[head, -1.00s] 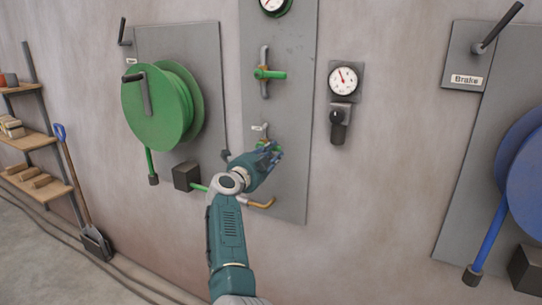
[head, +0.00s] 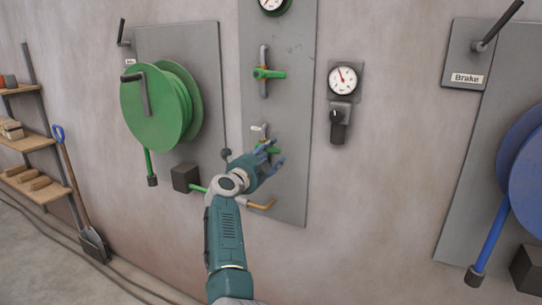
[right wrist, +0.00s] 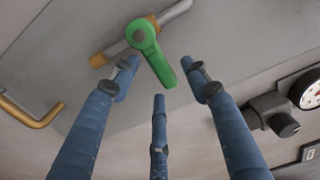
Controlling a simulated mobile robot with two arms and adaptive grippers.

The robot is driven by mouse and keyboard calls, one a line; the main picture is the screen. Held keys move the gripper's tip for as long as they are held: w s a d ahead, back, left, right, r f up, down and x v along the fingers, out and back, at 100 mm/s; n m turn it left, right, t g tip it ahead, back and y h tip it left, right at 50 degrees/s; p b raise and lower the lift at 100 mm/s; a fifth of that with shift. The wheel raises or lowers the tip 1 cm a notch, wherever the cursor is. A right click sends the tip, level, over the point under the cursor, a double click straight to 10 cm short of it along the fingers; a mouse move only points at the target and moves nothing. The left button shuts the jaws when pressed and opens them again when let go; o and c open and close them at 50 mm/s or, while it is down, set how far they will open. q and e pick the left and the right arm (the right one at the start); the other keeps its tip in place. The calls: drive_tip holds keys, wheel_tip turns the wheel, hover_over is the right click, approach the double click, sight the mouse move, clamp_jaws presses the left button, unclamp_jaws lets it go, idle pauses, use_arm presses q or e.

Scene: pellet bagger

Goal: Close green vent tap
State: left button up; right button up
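The lower green tap handle (head: 268,148) sits on a pipe on the grey wall panel, below a small label too small to read. The hand partly hides it in the head view. In the right wrist view the green handle (right wrist: 152,52) lies crosswise to its pipe with brass-coloured ends. My right gripper (head: 279,157) is at this tap. Its three blue fingers are spread open, and the right wrist view shows the open fingertips (right wrist: 158,84) around the handle's free end, with nothing gripped. My left gripper is not in view.
Another green tap (head: 268,74) sits higher on the panel, its handle crosswise to the vertical pipe. A brass bent outlet (head: 261,205) is below. A gauge (head: 343,79) with a black knob is right; a green reel (head: 158,108) is left.

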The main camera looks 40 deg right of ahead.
drive_tip(key=v, duration=0.7)
drive_tip(key=shift+a, duration=0.3)
drive_tip(key=shift+s, duration=0.1)
